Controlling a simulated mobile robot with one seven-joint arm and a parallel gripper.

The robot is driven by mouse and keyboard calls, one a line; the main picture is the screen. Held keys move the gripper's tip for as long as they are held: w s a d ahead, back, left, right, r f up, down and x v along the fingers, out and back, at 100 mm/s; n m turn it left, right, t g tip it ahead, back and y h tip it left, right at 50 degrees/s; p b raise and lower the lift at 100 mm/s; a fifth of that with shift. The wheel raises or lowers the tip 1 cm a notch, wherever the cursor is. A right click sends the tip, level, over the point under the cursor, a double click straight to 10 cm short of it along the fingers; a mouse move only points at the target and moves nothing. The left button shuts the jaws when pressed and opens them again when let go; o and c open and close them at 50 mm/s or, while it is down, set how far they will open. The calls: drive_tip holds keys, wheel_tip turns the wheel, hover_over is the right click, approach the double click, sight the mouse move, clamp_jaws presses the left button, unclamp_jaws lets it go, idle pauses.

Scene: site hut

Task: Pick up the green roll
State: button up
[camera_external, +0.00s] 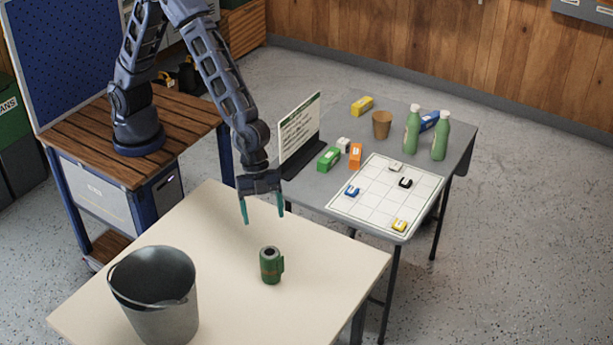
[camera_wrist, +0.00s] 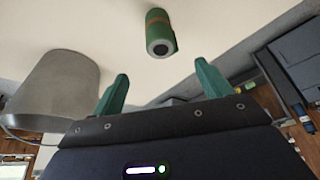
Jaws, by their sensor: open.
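The green roll (camera_external: 271,266) stands upright on the cream table (camera_external: 215,222), with a dark hole in its pale top and a loose flap on its right side. My gripper (camera_external: 263,215) is open and empty, with teal fingers pointing down. It hangs above the table, over and behind the roll, apart from it. In the wrist view my gripper (camera_wrist: 158,84) shows both fingers spread, with nothing between them.
A grey metal bucket (camera_external: 160,315) stands left of the roll on the cream table; it also shows in the wrist view (camera_wrist: 60,90). A grey table (camera_external: 325,192) behind holds a gridded sheet (camera_external: 375,205), green bottles (camera_external: 412,130), a brown cup (camera_external: 381,125) and small boxes.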

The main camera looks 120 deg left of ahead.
drive_tip(key=x, duration=0.4)
hover_over(273, 279)
drive_tip(key=s+a, duration=0.2)
drive_tip(key=shift+w+d+f, duration=0.1)
drive_tip(key=shift+d+f, duration=0.05)
drive_tip(key=shift+f, duration=2.45)
drive_tip(key=shift+w+d+f, duration=0.1)
drive_tip(key=shift+f, duration=2.5)
drive_tip(key=c, duration=1.1)
